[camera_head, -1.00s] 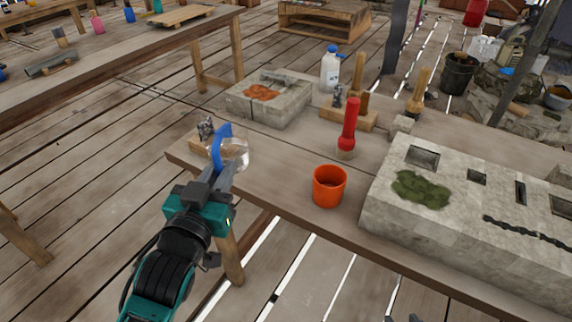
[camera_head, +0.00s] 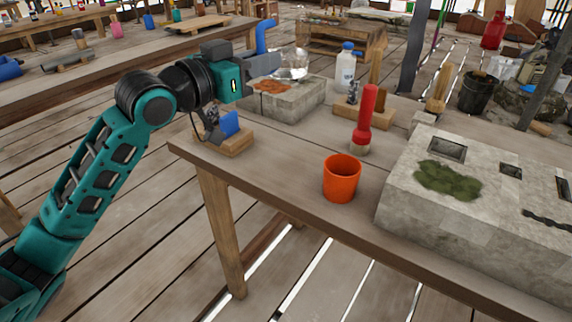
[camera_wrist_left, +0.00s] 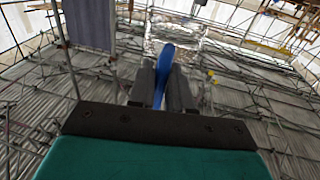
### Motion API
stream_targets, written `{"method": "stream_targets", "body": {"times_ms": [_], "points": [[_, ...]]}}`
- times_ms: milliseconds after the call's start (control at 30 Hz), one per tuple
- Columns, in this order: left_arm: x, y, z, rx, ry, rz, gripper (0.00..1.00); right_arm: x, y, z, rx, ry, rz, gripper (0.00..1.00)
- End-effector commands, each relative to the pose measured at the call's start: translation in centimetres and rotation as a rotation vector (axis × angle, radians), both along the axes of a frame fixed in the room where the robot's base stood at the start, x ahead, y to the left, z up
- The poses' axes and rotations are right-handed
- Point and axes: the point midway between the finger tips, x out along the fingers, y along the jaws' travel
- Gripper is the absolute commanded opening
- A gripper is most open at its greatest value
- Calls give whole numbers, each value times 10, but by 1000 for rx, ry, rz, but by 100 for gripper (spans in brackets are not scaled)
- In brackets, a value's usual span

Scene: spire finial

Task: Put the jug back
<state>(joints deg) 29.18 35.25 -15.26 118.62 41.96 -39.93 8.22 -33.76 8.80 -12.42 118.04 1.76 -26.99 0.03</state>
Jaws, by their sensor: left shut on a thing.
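The jug is clear with a blue handle (camera_head: 266,38); its see-through body (camera_head: 291,64) is hard to make out. My left gripper (camera_head: 262,66) is shut on the handle and holds the jug raised above the table's far left part, over or behind the stone block with the orange patch (camera_head: 300,101). In the left wrist view the blue handle (camera_wrist_left: 163,72) is between the two dark fingers; the clear body is indistinct there. My right gripper is not in view.
A wooden block (camera_head: 232,145) with a blue piece (camera_head: 229,124) is at the table's left corner. An orange-red cup (camera_head: 341,180), a red-topped tool (camera_head: 366,117), a white bottle (camera_head: 346,70) and a large stone slab (camera_head: 425,210) stand on the table. The front left tabletop is clear.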

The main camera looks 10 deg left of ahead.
Motion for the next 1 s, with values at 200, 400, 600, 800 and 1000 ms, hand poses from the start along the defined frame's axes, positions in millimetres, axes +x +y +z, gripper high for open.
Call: {"method": "stream_targets", "body": {"times_ms": [200, 400, 600, 800, 1000], "points": [[1, 2, -7, -3, 2, -18, 0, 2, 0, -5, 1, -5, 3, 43], [0, 3, -57, -5, 4, -18, 0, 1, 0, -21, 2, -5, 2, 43], [1, 3, -106, -5, 2, -17, 0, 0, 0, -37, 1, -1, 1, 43], [1, 2, -132, -4, -2, -17, 0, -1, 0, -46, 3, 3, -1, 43], [0, 2, -150, -4, -1, -18, 0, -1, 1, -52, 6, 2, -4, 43]]}}
